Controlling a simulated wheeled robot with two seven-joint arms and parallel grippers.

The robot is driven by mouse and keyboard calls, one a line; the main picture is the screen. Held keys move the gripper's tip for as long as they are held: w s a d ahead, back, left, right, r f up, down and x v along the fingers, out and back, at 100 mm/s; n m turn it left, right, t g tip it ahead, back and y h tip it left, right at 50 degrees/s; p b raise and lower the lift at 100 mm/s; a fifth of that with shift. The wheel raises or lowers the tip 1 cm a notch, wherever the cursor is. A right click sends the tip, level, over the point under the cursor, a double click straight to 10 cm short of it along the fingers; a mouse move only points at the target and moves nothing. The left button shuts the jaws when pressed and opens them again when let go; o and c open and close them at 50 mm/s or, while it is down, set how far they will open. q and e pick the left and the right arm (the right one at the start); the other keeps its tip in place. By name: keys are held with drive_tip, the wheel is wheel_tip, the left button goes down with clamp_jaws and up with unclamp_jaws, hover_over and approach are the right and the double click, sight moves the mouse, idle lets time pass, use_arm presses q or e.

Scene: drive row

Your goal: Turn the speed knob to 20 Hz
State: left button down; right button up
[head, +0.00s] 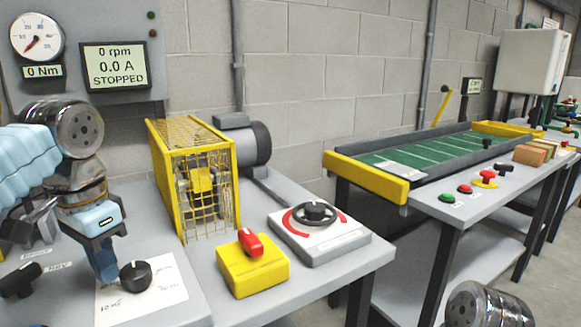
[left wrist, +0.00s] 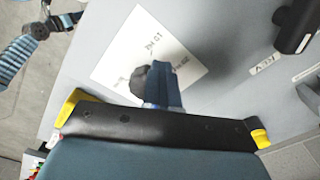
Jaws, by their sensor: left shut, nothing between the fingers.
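The speed knob (head: 135,276) is a round black knob on a white card (head: 165,270) with printed Hz marks, on the grey bench at the lower left of the head view. Its pointer setting is too small to read. It also shows in the left wrist view (left wrist: 138,78), partly hidden by my fingers. My left gripper (head: 108,272) is shut and empty, pointing down close against the knob's left side in the head view; I cannot tell whether it touches. In the left wrist view, what looks like my right gripper (left wrist: 62,20) is small at the upper left.
The panel display (head: 115,66) reads 0 rpm, 0.0 A, STOPPED. A yellow mesh guard (head: 208,195) stands behind the knob. A yellow box with a red handle (head: 252,272) and a black dial on a plate (head: 318,232) stand to the right. A black handle (head: 20,280) lies left.

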use_arm(q)
drive_tip(key=shift+s+d+f+g, duration=0.3)
drive_tip(key=shift+d+f, duration=0.15)
drive_tip(key=shift+f, duration=0.3)
drive_tip(key=shift+d+p, duration=0.15)
drive_tip(key=shift+p, duration=0.15)
drive_tip(key=shift+s+d+r+p, duration=0.15)
drive_tip(key=shift+d+r+p, duration=0.15)
drive_tip(key=shift+d+p, duration=0.25)
drive_tip(key=shift+d+r, duration=0.15)
